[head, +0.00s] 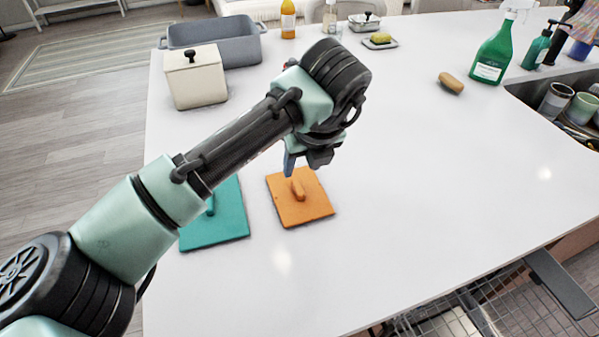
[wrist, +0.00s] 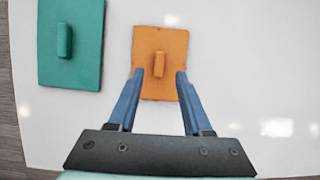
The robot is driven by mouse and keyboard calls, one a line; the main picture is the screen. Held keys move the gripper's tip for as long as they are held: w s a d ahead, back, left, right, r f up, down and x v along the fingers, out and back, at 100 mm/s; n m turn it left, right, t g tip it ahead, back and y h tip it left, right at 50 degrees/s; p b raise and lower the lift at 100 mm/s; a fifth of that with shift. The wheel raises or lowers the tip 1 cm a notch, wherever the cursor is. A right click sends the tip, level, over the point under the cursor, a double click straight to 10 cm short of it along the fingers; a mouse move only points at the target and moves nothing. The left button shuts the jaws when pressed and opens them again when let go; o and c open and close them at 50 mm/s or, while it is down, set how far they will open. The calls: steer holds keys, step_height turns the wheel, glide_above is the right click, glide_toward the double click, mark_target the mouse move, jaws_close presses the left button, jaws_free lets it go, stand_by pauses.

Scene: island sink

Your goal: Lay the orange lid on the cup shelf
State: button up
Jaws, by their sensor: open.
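The orange lid (head: 313,207) is a flat square with a raised handle, lying on the white counter. In the wrist view the orange lid (wrist: 172,42) lies ahead between my fingertips, with its handle centred. My gripper (head: 289,165) is above the lid, pointing down, empty. In the wrist view my gripper (wrist: 158,73) has its two blue fingers spread apart. Only one finger shows clearly in the head view. A cup shelf cannot be made out for sure; a wire rack (head: 500,300) shows below the counter's front edge.
A teal lid (head: 228,222) lies left of the orange one. A cream lidded box (head: 196,85) and a grey tub (head: 240,42) stand at the back left. A sink with cups (head: 557,100) is at the right. The counter's middle and right front are clear.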

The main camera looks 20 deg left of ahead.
steer(key=shift+v, duration=2.4)
